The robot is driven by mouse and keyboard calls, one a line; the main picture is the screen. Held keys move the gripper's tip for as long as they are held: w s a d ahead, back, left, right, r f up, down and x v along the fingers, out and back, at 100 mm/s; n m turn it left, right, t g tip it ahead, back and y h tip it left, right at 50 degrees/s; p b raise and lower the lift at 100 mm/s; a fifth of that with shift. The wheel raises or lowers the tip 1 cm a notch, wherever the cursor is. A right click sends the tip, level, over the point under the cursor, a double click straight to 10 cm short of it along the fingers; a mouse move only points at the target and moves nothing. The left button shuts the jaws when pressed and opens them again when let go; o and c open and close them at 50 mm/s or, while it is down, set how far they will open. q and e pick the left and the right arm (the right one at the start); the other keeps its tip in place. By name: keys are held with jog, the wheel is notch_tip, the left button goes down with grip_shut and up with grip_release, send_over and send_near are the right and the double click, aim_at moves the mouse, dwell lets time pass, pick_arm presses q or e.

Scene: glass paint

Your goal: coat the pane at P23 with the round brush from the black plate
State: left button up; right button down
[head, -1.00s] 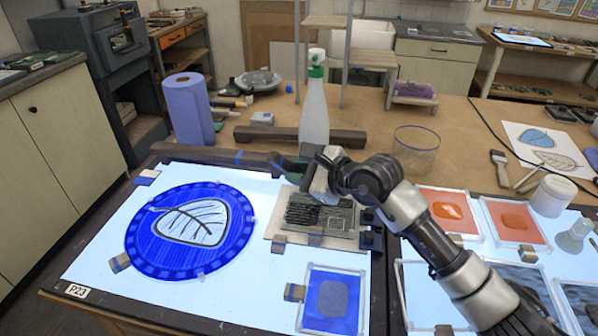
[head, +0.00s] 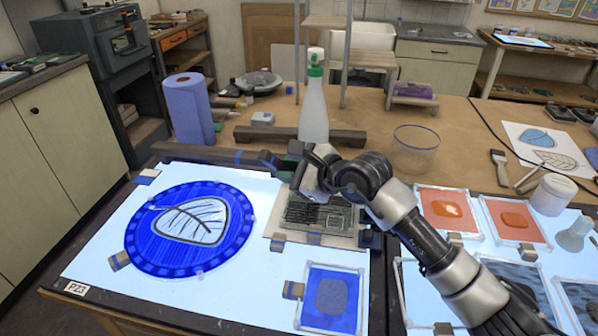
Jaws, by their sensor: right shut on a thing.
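The pane at P23 is a round blue pane (head: 140,238) with a dark-lined white leaf, lying on the lit table at left. The P23 label (head: 77,289) is at that table's front left corner. My right gripper (head: 296,172) is at the back of the lit table, right of the pane and apart from it. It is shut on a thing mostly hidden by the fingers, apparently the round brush. A dark ridged plate (head: 318,212) on a pale board lies below the gripper; I cannot tell whether it is the black plate. My left gripper is not in view.
A spray bottle (head: 314,112) stands close behind the gripper, with a dark wooden bar (head: 345,138) beside it. A blue paper roll (head: 188,110) stands behind the pane. A small blue pane (head: 331,320) lies at the front right. A clear bowl (head: 415,155) stands at right.

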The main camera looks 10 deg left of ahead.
aim_at(273, 169)
jog(key=shift+a+f, duration=0.35)
jog(key=shift+a, duration=0.5)
jog(key=shift+a+b, duration=0.3)
jog(key=shift+a, duration=0.1)
jog(key=shift+w+a, duration=0.2)
jog(key=shift+a, duration=0.8)
jog(key=shift+r, duration=0.1)
jog(key=shift+w+r, duration=0.15)
jog(key=shift+r, duration=0.45)
jog(key=shift+d+r+p, duration=0.1)
jog(key=shift+r+p, duration=0.75)
jog(key=shift+r, duration=1.25)
